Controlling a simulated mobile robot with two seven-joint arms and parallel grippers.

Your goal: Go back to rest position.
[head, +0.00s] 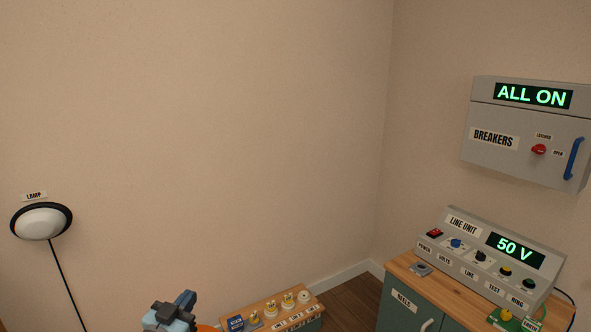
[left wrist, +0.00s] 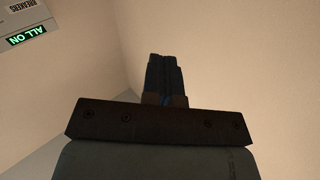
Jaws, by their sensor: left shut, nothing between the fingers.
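My left gripper (head: 185,300) shows at the bottom of the head view, left of the small wooden-topped bench. In the left wrist view its two dark fingers (left wrist: 166,76) lie together with nothing between them. They point at bare wall and touch nothing that I can see. My right gripper is in neither view.
A grey line unit (head: 490,250) reading 50 V stands on a green wood-topped cabinet (head: 400,309) at right. A breakers box (head: 530,131) reading ALL ON hangs above. A low bench (head: 270,310) holds small parts. A lamp (head: 41,222) is at left. The middle wall is clear.

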